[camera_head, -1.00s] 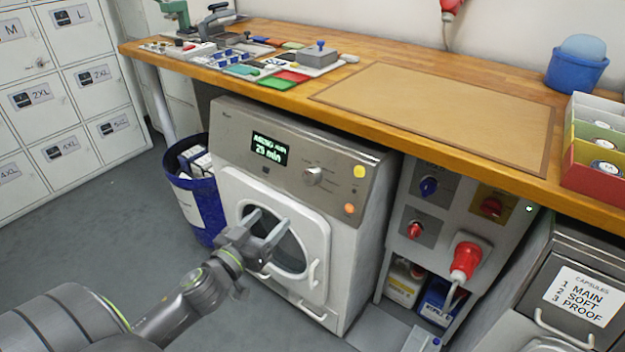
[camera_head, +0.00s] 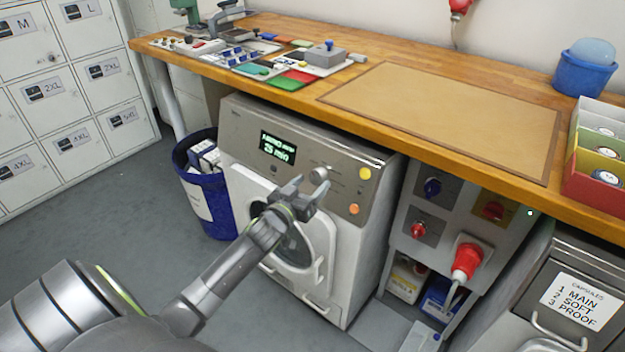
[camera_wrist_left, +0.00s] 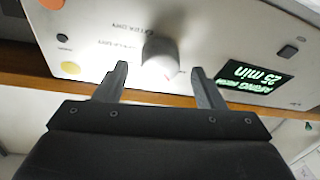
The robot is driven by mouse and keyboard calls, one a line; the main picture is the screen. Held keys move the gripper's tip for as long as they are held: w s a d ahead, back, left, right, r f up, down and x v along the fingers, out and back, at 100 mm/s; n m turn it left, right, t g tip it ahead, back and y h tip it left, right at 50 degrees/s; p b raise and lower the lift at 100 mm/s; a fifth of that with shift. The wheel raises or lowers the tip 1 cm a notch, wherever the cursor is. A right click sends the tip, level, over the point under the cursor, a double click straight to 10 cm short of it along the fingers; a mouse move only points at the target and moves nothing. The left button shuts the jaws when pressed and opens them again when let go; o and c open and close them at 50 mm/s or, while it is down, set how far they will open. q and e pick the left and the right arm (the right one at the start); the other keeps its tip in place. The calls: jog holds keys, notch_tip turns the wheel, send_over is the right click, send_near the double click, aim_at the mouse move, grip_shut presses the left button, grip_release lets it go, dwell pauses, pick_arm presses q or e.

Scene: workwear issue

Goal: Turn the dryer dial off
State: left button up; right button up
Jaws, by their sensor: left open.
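The dryer (camera_head: 352,262) is a white front-loader under the wooden bench, with a grey control panel and a lit display (camera_head: 278,148) showing 25 min. Its round silver dial (camera_head: 319,173) sits on the panel right of the display. My left gripper (camera_head: 308,188) is open and empty, just below and in front of the dial. In the left wrist view the dial (camera_wrist_left: 160,54) shows between and beyond the two open fingertips (camera_wrist_left: 160,72), with no clear contact. The display (camera_wrist_left: 250,78) appears upside down there. My right gripper is not in view.
Yellow (camera_head: 365,173) and orange (camera_head: 354,209) buttons are on the panel right of the dial. The bench edge (camera_head: 420,147) overhangs above. A blue bin (camera_head: 212,208) stands left of the dryer. A socket panel with a red plug (camera_head: 466,261) stands to the right.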

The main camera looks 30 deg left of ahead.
pick_arm(q)
jog(key=shift+w, duration=0.8)
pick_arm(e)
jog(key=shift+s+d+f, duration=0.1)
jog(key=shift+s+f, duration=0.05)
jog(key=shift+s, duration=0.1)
